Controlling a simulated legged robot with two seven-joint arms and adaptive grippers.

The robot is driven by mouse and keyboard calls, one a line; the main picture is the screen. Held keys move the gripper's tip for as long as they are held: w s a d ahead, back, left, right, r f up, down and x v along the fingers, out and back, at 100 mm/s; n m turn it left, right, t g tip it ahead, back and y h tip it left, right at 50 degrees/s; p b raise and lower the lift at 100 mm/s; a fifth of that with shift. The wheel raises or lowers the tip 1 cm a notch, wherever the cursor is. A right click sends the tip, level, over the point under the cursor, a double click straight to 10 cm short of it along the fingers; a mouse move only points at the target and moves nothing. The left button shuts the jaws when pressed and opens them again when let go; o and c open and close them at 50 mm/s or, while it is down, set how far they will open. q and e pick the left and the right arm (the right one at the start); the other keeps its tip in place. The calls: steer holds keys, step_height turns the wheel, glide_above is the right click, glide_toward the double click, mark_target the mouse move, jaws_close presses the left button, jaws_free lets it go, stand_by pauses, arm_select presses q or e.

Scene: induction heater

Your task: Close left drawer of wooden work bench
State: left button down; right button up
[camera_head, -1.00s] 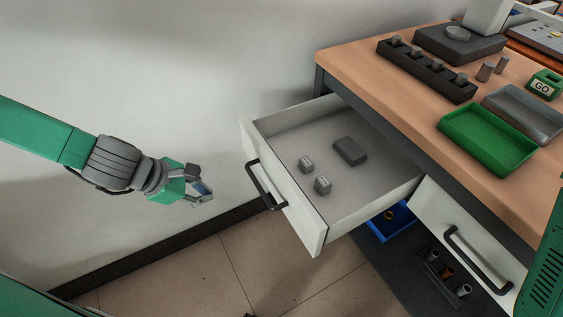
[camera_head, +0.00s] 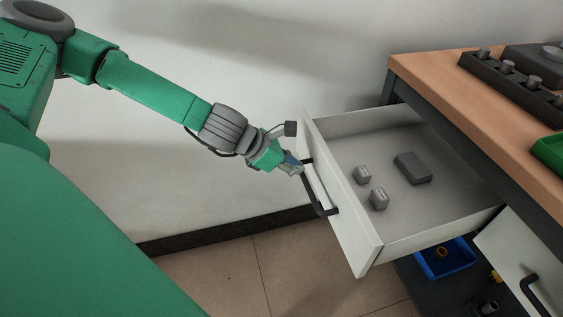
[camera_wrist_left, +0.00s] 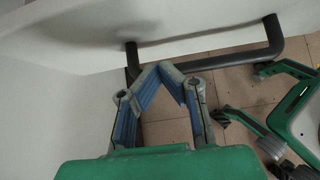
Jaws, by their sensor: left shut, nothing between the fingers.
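The left drawer (camera_head: 352,221) of the wooden work bench (camera_head: 450,90) is pulled open, showing two small grey blocks and a larger dark block inside. Its dark handle (camera_head: 322,204) is on the white front panel. My left gripper (camera_head: 298,170) is at the panel, by the upper end of the handle; I cannot tell if it touches. In the left wrist view my left gripper (camera_wrist_left: 160,70) has its fingertips together with nothing between them, and the handle (camera_wrist_left: 225,60) crosses just beyond. My right gripper is not identifiable in the head view.
A second drawer front (camera_head: 520,262) with a dark handle is at the lower right. A blue bin (camera_head: 447,262) stands on the lower shelf below the open drawer. A wall is behind my left arm. Tiled floor (camera_head: 290,265) is clear before the drawer.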

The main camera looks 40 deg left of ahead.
mark_target(317, 165)
arm_select(q)
steer(key=shift+w+d+r, duration=0.1)
steer(key=shift+w+d, duration=0.2)
steer(key=shift+w, duration=0.3)
steer(key=shift+w+d, duration=0.3)
steer(key=shift+w, duration=0.3)
steer(key=shift+w+d+r, duration=0.1)
steer(key=shift+w+d, duration=0.05)
steer(key=shift+d, duration=0.3)
arm_select(e)
steer(key=shift+f, duration=0.2)
